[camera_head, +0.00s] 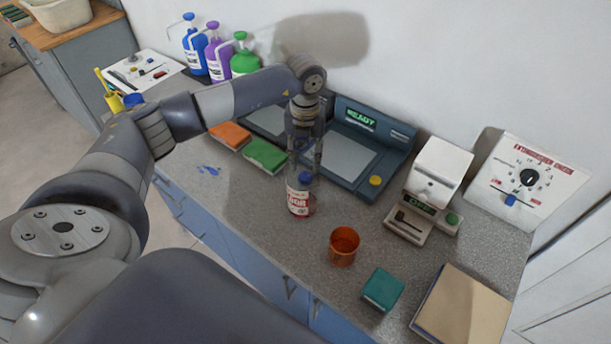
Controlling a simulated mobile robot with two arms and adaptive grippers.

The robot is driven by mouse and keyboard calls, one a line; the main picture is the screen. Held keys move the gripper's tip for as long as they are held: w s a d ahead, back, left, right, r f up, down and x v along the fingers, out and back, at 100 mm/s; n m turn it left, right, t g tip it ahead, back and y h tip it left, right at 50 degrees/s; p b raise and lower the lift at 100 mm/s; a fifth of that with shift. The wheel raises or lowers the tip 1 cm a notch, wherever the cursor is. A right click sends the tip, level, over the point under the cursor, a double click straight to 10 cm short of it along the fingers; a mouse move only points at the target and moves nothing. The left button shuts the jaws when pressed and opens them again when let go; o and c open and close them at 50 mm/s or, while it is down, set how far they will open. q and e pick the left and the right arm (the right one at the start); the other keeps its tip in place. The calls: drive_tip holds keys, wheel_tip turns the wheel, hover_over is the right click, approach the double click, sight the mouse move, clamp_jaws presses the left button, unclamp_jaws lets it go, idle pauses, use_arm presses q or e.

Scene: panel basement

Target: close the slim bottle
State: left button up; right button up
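The slim bottle (298,203) stands upright on the grey speckled counter, with a red and white label and blue at its top. My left arm comes in from the left, and its gripper (305,168) points down directly over the bottle. The fingers are at or just above the blue top. I cannot tell whether they touch or grip it. The blue part looks like a cap, but its seating on the neck is too small to judge. My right gripper is not in view.
An orange cup (344,246) and a teal box (383,289) stand to the right of the bottle. Behind are a console (372,146), a white scale-like device (432,187) and orange and green blocks (265,154). A tan box (462,309) sits at the front right.

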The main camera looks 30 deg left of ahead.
use_arm(q)
drive_tip(key=f, duration=0.1)
drive_tip(key=f+p, duration=0.1)
drive_tip(key=f, duration=0.1)
drive_tip(key=f+p, duration=0.1)
drive_tip(key=shift+s+d+f, duration=0.2)
drive_tip(key=shift+s, duration=0.1)
drive_tip(key=shift+f, duration=0.4)
drive_tip(key=c, duration=0.3)
drive_tip(key=shift+r, duration=0.15)
wheel_tip(320, 180, up, 10)
drive_tip(key=shift+f+b, duration=0.1)
drive_tip(key=shift+b, duration=1.1)
